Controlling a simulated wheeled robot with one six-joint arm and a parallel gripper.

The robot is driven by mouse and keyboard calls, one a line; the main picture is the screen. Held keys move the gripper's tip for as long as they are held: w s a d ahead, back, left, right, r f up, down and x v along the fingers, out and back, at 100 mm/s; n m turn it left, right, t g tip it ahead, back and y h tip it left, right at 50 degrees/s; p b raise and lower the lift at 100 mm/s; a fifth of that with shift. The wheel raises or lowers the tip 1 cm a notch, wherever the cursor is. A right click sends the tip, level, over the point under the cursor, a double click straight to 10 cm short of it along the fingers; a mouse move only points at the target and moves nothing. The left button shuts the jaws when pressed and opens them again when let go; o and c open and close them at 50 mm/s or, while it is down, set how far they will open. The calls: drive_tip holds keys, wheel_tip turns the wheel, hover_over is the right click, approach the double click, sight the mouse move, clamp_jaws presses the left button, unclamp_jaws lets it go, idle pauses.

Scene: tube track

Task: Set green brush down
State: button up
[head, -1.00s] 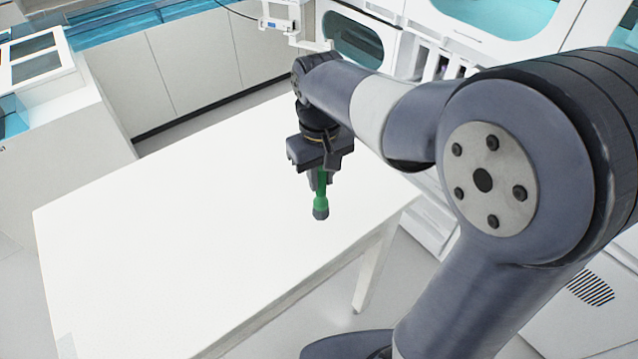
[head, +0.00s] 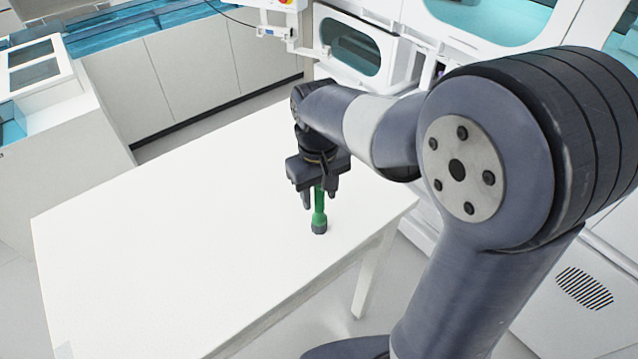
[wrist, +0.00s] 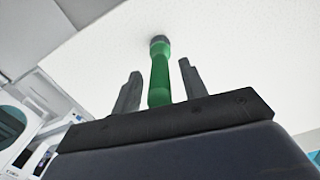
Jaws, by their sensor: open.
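The green brush (head: 319,213) stands upright on the white table (head: 150,240), its dark grey end down on the tabletop near the table's right edge. My gripper (head: 320,198) points down over it and is open, with one finger on either side of the brush's upper part. In the wrist view, the green brush (wrist: 160,78) shows between the two spread fingers of my gripper (wrist: 160,85), with a clear gap on the left and a smaller one on the right. Its top end is near the gripper's palm.
The tabletop to the left of the brush is bare. White cabinets with teal windows (head: 350,45) stand behind the table. A white counter (head: 50,140) stands at the left. The table's right edge is close to the brush.

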wheel_tip(320, 180, up, 12)
drive_tip(key=shift+w+f, duration=0.1)
drive_tip(key=shift+a, duration=0.1)
idle(0.4)
drive_tip(key=shift+c, duration=0.5)
